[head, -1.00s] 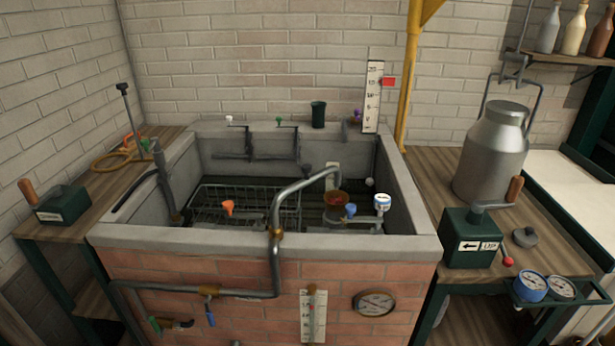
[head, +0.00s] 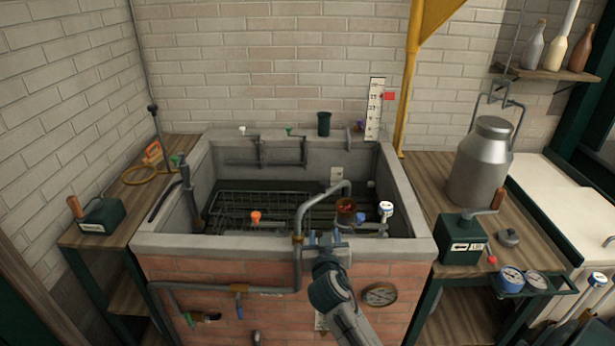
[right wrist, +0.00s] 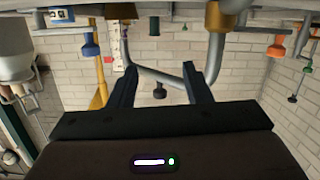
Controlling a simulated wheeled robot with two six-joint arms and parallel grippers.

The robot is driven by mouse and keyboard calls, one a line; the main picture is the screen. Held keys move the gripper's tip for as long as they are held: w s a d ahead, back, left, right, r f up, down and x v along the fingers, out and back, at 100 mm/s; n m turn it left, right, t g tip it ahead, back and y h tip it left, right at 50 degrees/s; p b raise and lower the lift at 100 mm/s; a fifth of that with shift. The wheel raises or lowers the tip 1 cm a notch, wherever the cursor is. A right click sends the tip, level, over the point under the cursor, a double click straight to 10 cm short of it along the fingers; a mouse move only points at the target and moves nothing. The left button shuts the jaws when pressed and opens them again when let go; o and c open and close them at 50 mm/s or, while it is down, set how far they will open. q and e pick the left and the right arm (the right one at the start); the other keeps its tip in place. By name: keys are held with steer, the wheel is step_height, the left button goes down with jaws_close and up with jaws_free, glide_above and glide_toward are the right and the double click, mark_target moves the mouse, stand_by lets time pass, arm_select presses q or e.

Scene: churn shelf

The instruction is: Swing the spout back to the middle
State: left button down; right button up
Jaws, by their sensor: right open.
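The spout (head: 318,196) is a bent grey pipe. It rises from a brass collar (head: 298,240) at the basin's front rim and arches to the right over the basin. Its end hangs near a rusty-brown cup (head: 346,208). My right gripper (head: 322,238) is at the front rim, just right of the spout's upright part. In the right wrist view, which is upside down, its two fingers (right wrist: 160,72) are spread and the spout (right wrist: 155,76) crosses beyond them. I cannot tell whether they touch it. My left gripper is not in view.
The stone basin (head: 165,240) holds a wire rack (head: 262,205). An orange knob (head: 255,217) and a white-topped gauge (head: 386,209) stand near its front. A milk can (head: 478,170) and a green crank box (head: 460,240) are on the right bench.

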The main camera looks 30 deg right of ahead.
steer(key=m+t+h, duration=0.1)
steer(key=t, duration=0.1)
glide_toward(324, 186)
steer(key=w, duration=0.1)
steer(key=shift+g+h, duration=0.3)
steer(key=p+x, duration=0.4)
steer(key=x, duration=0.4)
steer(key=shift+w+d+r, duration=0.15)
steer(key=shift+w+d, duration=0.15)
steer(key=shift+w+d+p, duration=0.25)
steer(key=shift+w+p, duration=0.05)
steer(key=shift+w, duration=0.25)
steer(key=shift+w+d, duration=0.1)
jaws_close()
